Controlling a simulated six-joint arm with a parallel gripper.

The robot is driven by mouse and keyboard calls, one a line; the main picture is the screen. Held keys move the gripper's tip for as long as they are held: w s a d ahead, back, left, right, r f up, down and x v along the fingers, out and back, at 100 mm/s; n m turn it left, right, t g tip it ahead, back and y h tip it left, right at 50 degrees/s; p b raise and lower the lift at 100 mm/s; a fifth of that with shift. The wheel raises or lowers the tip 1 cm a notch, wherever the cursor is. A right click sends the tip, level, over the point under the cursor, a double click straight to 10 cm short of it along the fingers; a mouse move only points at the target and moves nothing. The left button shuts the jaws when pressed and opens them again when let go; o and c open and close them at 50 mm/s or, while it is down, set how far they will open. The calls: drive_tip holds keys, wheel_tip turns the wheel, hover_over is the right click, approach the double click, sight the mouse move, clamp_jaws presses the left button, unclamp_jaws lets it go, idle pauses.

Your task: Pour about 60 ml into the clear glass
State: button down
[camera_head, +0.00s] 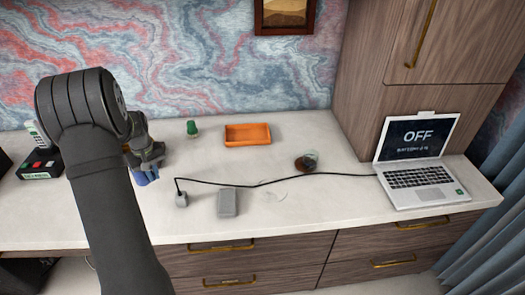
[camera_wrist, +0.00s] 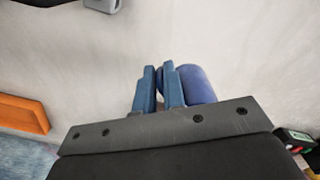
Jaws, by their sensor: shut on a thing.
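My gripper (camera_wrist: 158,78) has its two blue fingers close together, shut on a blue cup (camera_wrist: 197,84). The cup's rounded body shows just right of the fingers in the wrist view; the gripped part is hidden between them. In the head view the cup (camera_head: 146,177) shows as a small blue patch below my gripper (camera_head: 146,160), at the left of the desk. Its contents cannot be seen. A faint clear outline, which looks like the clear glass (camera_head: 273,196), is on the desk right of the grey box, well to the right of my gripper.
A black cable runs from a grey plug (camera_head: 181,200) to the laptop (camera_head: 415,165), passing behind the grey box (camera_head: 228,202). An orange tray (camera_head: 247,135), a green object (camera_head: 192,128) and a dark round glassy object (camera_head: 307,161) stand farther back.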

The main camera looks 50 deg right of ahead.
drive_tip(key=s+d+r+m, duration=0.1)
drive_tip(key=s+d+m, duration=0.1)
drive_tip(key=s+d, duration=1)
drive_tip(key=s+d+r+m, duration=0.15)
drive_tip(key=s+d, duration=0.45)
drive_tip(key=d, duration=1.2)
drive_tip(key=s+d+m, duration=0.1)
drive_tip(key=s+d, duration=0.4)
drive_tip(key=s, duration=0.4)
drive_tip(key=s+d+r, duration=0.1)
drive_tip(key=s+d, duration=0.3)
drive_tip(key=s, duration=0.6)
drive_tip(key=s+d+m, duration=0.1)
drive_tip(key=s+d, duration=0.4)
drive_tip(key=s, duration=0.4)
drive_tip(key=s+d+f+n, duration=0.2)
drive_tip(key=s+d, duration=0.1)
drive_tip(key=s+d+f+n, duration=0.1)
drive_tip(key=s+d+f, duration=0.2)
drive_tip(key=shift+s+f+n, duration=0.3)
drive_tip(key=shift+f+n, duration=0.05)
drive_tip(key=w+a+r+g+h, duration=0.1)
drive_tip(key=w+r+g, duration=0.4)
drive_tip(key=g, duration=0.1)
drive_tip(key=shift+w+a, duration=0.2)
drive_tip(key=shift+w, duration=0.05)
